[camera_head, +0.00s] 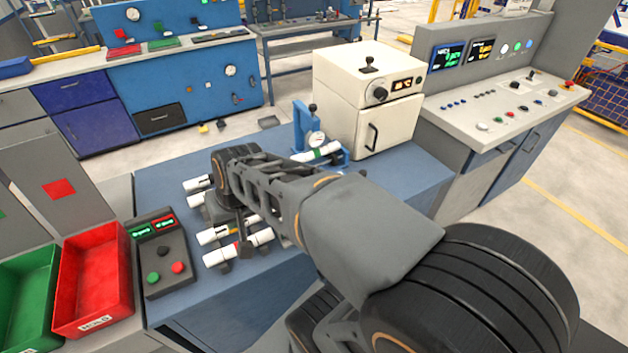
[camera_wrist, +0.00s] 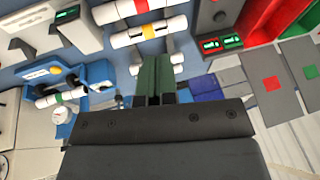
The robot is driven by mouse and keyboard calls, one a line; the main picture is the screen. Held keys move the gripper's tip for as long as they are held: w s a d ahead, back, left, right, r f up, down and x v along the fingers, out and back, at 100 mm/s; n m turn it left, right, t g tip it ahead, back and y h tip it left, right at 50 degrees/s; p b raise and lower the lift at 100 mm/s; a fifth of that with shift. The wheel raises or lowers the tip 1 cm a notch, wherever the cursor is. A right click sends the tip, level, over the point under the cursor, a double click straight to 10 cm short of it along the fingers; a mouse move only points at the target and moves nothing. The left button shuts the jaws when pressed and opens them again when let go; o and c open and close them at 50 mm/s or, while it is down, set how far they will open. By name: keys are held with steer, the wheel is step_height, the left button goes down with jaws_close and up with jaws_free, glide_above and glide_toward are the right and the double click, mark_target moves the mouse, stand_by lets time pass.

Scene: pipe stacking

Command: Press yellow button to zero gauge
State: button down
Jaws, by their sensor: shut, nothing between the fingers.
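My gripper (camera_wrist: 156,58) points out over the bench in the wrist view, its dark green fingers shut together and empty. In the head view the fingertips are mostly hidden by my arm, above the pipes. The round gauge (camera_head: 316,139) sits on a blue fixture (camera_head: 300,121) that holds a white pipe with a green band (camera_head: 322,152). In the wrist view a blue fixture (camera_wrist: 75,73) with a yellow patch (camera_wrist: 38,74) is left of my fingers and apart from them.
White pipes (camera_head: 238,248) lie on supports under my arm. A control box (camera_head: 165,252) with black, red and green buttons stands left, beside red (camera_head: 93,285) and green (camera_head: 27,300) bins. A white machine (camera_head: 370,85) stands behind the gauge. A console (camera_head: 500,105) is right.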

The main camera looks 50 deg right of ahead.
steer(key=w+d+f+m+t+y+p, duration=0.1)
steer(key=w+d+f+m+t+p, duration=0.15)
steer(key=w+d+m, duration=1.1)
steer(key=s+d+f+m+t+h, duration=0.1)
steer(key=d+f+m, duration=0.1)
steer(key=d+m, duration=0.2)
steer(key=s+d+f+m+t+h+p, duration=0.1)
steer(key=d+f+m, duration=0.1)
steer(key=d, duration=0.8)
steer(key=s+d+f+m+t+h+p, duration=0.1)
steer(key=d+f+m, duration=0.2)
steer(key=d+m, duration=0.2)
steer(key=d, duration=0.3)
steer(key=shift+s+m, duration=0.35)
steer(key=shift+s, duration=0.05)
steer(key=shift+a+f, duration=0.1)
step_height(320, 180, down, 8)
steer(key=b, duration=0.5)
steer(key=shift+b, duration=0.3)
steer(key=shift+f+b, duration=0.25)
steer(key=shift+b, duration=0.25)
steer(key=shift+f, duration=0.2)
